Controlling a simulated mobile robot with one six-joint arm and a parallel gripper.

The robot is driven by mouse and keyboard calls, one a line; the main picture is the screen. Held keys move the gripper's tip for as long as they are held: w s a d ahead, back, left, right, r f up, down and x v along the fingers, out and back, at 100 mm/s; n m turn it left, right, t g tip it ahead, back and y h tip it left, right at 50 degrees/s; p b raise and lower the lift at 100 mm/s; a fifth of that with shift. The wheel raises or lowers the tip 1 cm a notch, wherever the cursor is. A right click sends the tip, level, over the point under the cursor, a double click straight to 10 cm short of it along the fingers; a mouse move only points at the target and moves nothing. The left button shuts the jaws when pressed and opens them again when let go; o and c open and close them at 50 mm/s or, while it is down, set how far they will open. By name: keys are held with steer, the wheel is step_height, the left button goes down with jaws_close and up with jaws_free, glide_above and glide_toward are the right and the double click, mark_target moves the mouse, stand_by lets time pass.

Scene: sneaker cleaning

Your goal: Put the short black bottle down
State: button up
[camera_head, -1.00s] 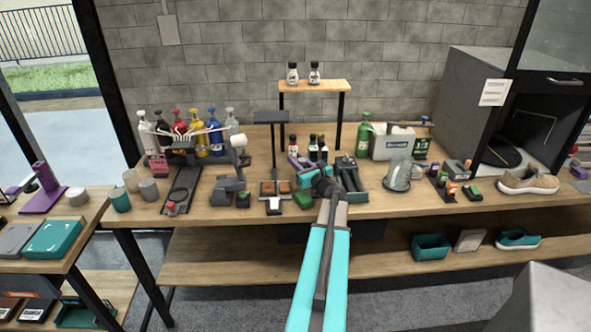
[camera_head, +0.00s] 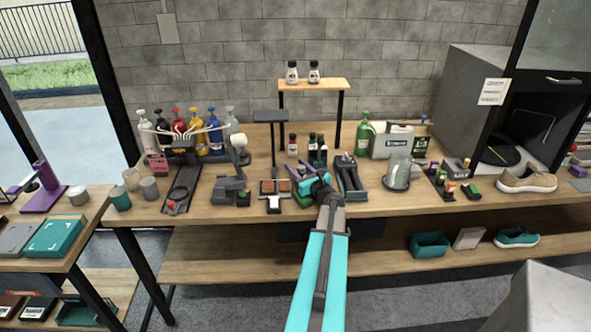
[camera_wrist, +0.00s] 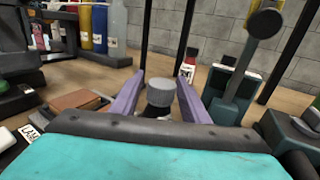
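The short black bottle (camera_wrist: 153,112) shows in the wrist view as a grey cap and a sliver of dark body. It stands upright between the two purple fingers of my gripper (camera_wrist: 160,88), which appear closed on its sides. Its lower part is hidden behind my gripper's body. In the head view my gripper (camera_head: 302,182) is low over the middle of the workbench (camera_head: 400,205). The bottle cannot be made out there, and whether its base touches the bench is hidden.
A dark lever device (camera_head: 350,178) is close on the right. Brown blocks (camera_head: 268,187) and a grey stand (camera_head: 230,185) are on the left. Two bottles sit on the raised shelf (camera_head: 330,84).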

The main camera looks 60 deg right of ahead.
steer(key=shift+r, duration=0.2)
stand_by(0.3)
steer(key=shift+s+a+f, duration=0.1)
steer(key=shift+s+a, duration=0.1)
steer(key=shift+s, duration=0.1)
steer(key=shift+b+v, duration=1.4)
steer(key=shift+v, duration=4.25)
